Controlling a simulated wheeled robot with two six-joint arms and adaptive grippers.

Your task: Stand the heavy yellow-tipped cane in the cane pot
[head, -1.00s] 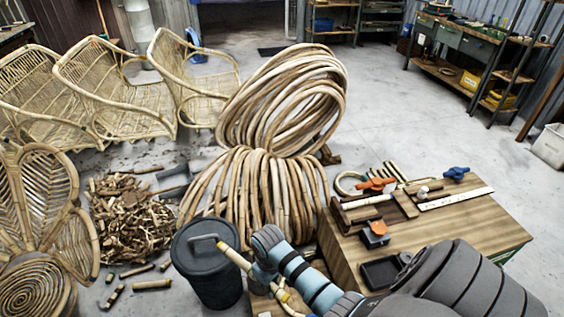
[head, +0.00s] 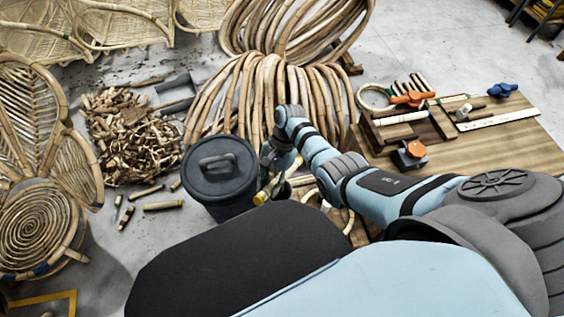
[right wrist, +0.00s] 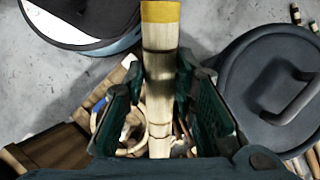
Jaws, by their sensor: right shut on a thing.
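My right gripper (head: 277,166) is beside the right rim of a dark round lidded bin (head: 218,180) in the head view. It is shut on a pale cane whose yellow end (head: 262,197) points down-left. In the right wrist view the cane (right wrist: 160,80) runs lengthwise between the two green fingers, its yellow band at the top. The bin's lid with its bar handle (right wrist: 290,100) shows to the right there. I cannot identify an open cane pot in these frames. My left gripper is out of view.
A wooden bench (head: 500,145) with tools stands at right. Large cane coils (head: 265,100) lie behind the bin, a heap of offcuts (head: 125,140) to its left. Rattan chairs (head: 40,150) fill the far left. Bare floor (head: 150,235) lies at front left.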

